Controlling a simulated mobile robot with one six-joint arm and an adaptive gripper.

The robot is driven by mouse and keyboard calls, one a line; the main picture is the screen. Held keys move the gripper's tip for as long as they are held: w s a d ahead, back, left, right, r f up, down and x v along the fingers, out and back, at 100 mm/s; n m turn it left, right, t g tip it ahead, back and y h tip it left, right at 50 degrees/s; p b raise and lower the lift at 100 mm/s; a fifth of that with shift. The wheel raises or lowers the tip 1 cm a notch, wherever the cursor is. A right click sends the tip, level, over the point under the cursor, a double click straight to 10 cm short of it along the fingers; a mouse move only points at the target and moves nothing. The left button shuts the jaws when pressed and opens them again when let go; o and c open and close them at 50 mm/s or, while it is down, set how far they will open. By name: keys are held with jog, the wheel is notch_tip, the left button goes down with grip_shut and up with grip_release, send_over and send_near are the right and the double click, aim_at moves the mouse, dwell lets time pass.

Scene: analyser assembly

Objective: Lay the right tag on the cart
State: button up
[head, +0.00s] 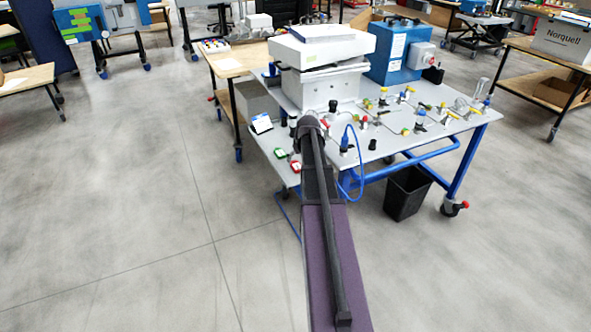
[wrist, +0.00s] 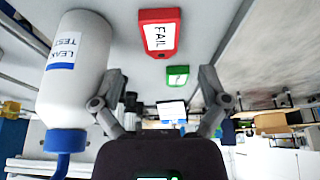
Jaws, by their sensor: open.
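The red tag (wrist: 158,32), marked FAIL, lies flat on a grey surface; it also shows in the head view (head: 296,166). The green tag (wrist: 178,76) lies beside it, and in the head view (head: 280,153) it is to the left of the red one. The cart (head: 400,145) has a grey top and blue frame; the tags lie on its grey left part. My gripper (wrist: 162,76) is open, with nothing between its fingers, and the green tag shows beyond them. In the head view my arm hides most of my gripper.
A white bottle (wrist: 75,70) labelled LEAK TEST, with a blue cap, is close beside the left finger in the wrist view. A white card-like stand (head: 261,124) is behind the tags. Valves and tubing crowd the cart's right half. A black bin (head: 406,195) stands below.

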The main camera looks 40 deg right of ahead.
aim_at(296, 165)
jog(key=shift+b+x, duration=1.85)
jog(key=shift+x, duration=0.35)
jog(key=shift+a, duration=0.1)
jog(key=c, duration=1.1)
jog(key=shift+r, duration=0.2)
notch_tip(296, 165, up, 3)
jog(key=p, duration=0.3)
jog(key=shift+f, duration=0.2)
jog(key=s+a, duration=0.3)
jog(key=s, duration=0.1)
jog(key=s+a+r+p, duration=0.1)
jog(key=s+a, duration=0.1)
jog(key=s, duration=0.3)
jog(key=s+a+r+p, duration=0.1)
jog(key=s+a, duration=0.2)
jog(key=s, duration=0.1)
jog(key=shift+s+a, duration=0.3)
jog(key=shift+a, duration=0.05)
